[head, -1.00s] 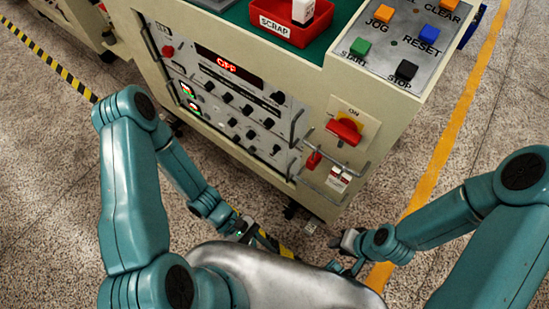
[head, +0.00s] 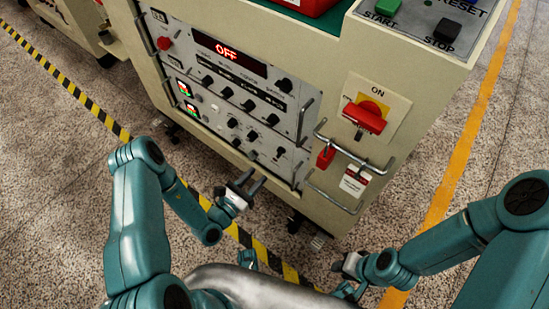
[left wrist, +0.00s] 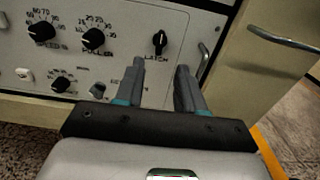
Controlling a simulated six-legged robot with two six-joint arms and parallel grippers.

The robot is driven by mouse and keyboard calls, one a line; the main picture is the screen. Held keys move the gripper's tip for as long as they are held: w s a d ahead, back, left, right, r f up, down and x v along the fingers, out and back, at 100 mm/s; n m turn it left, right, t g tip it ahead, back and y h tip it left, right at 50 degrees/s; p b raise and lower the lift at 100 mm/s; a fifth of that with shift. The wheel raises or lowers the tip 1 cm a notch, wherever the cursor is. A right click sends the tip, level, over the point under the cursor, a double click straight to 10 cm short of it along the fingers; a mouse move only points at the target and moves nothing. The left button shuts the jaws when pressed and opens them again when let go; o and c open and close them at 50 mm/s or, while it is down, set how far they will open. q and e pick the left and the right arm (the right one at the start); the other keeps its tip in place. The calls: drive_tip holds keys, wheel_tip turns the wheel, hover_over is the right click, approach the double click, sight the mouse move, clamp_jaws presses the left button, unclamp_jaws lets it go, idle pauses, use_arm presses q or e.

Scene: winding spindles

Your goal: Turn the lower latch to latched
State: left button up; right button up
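The lower latch (head: 281,153) is a small black knob at the right end of the machine's lower panel. In the left wrist view a black knob (left wrist: 160,42) with "LATCH" printed under it stands just beyond my fingertips, its pointer roughly upright. My left gripper (head: 252,180) is open and empty, in front of the panel and below the knob in the head view. Its two fingers also show in the left wrist view (left wrist: 161,67), apart, with the knob above the gap between them. My right gripper (head: 338,275) hangs low at the right, away from the panel; its fingers are unclear.
Metal handles (left wrist: 203,62) flank the panel. A red switch (head: 366,117), a red tag (head: 325,156) and a metal bar (head: 342,150) stick out right of it. Other knobs (left wrist: 92,38) sit left of the latch. Floor in front is clear.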

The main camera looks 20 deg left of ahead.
sight(277, 154)
use_arm(q)
drive_tip(key=b+x, duration=0.1)
drive_tip(key=x, duration=0.9)
drive_tip(key=shift+w+d+b, duration=0.1)
drive_tip(key=shift+b, duration=0.3)
clamp_jaws()
